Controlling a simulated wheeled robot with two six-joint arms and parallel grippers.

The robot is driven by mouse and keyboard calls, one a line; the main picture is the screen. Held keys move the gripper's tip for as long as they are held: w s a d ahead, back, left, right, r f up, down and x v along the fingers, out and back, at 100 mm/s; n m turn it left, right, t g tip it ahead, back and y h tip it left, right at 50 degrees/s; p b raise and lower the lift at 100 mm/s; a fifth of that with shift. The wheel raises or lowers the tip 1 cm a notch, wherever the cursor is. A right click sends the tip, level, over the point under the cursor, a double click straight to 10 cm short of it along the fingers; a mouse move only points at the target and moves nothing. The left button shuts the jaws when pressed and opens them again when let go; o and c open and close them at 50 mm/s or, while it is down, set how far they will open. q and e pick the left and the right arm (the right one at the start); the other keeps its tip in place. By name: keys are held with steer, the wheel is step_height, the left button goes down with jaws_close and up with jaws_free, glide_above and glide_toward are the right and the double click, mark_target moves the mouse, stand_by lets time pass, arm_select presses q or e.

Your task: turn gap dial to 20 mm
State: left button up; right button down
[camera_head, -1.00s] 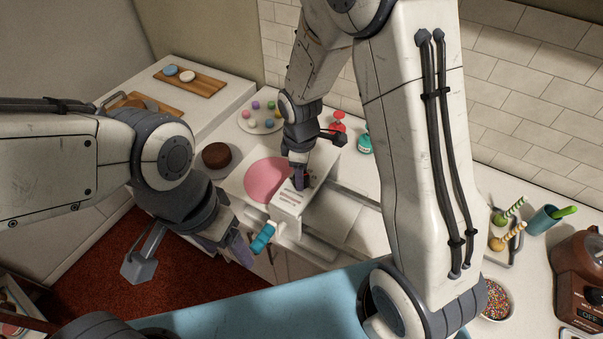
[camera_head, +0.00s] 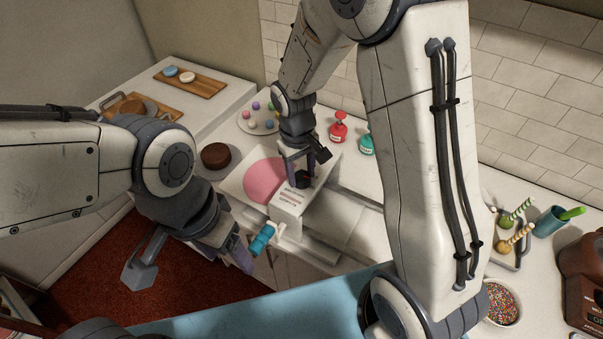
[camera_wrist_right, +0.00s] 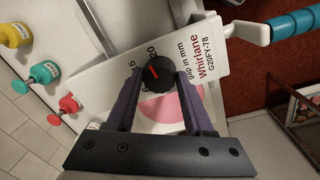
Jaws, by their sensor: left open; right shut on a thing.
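My right gripper (camera_wrist_right: 157,82) is shut on the dial, one finger on each side. In the head view the dial (camera_head: 302,180) shows between the fingers. My left gripper (camera_head: 242,256) is open, beside the machine's teal handle (camera_head: 262,240); I cannot tell whether they touch.
A sprinkle bowl (camera_head: 502,301) is at the right.

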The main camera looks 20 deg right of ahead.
mark_target(298, 178)
steer(key=shift+m, duration=0.6)
steer(key=shift+c, duration=1.4)
jaws_free()
step_height(298, 178, up, 11)
steer(key=b, duration=0.2)
steer(key=shift+a+f, duration=0.2)
steer(key=shift+a, duration=0.25)
steer(key=s+a+f+n+y+b, duration=0.1)
steer(key=s+a+f+n+b, duration=0.1)
steer(key=s, duration=0.8)
steer(key=s+a+f+n+b, duration=0.3)
steer(key=s+a+f, duration=0.2)
steer(key=s, duration=0.6)
steer(key=shift+s+y+b, duration=0.15)
steer(key=shift+y+b, duration=0.25)
